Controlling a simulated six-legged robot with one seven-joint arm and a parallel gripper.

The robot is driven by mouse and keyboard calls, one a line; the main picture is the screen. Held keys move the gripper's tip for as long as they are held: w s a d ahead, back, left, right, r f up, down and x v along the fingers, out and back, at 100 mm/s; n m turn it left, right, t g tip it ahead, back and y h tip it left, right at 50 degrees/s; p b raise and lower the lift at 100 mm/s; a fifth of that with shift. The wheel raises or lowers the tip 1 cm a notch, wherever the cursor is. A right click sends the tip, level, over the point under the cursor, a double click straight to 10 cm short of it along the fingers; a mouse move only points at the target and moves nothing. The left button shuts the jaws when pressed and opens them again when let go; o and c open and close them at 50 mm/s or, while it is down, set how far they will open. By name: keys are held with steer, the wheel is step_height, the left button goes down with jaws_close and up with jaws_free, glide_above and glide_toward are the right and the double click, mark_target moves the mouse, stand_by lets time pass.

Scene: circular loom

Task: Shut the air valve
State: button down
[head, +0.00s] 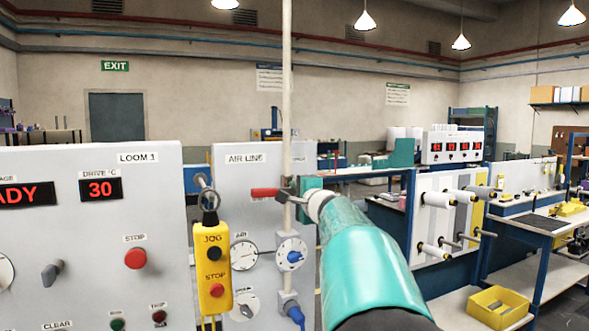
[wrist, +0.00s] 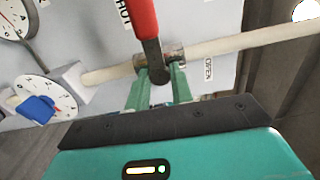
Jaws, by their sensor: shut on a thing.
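The air valve's lever has a red grip (head: 265,193) and sits on the pale vertical pipe (head: 287,120) in front of the AIR LINE panel. In the head view it points left, across the pipe. In the wrist view the red grip (wrist: 144,18) points up, beside a label ending in "HUT"; the OPEN label (wrist: 208,69) lies along the pipe to the right. My gripper (wrist: 161,78) has its green fingers around the dark metal root of the lever, at the valve body (wrist: 172,52). In the head view my gripper (head: 297,197) partly covers the valve.
A round dial with a blue knob (head: 295,256) and a blue fitting (head: 294,311) sit below the valve. A yellow JOG/STOP pendant (head: 213,265) hangs close on the left, beside the LOOM 1 panel (head: 140,210). Spool racks (head: 440,230) stand right of my arm.

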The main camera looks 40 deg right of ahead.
steer(key=c, duration=1.2)
jaws_free()
steer(key=shift+s, duration=0.15)
steer(key=v, duration=0.6)
steer(key=shift+s+a, duration=0.15)
steer(key=shift+s, duration=0.15)
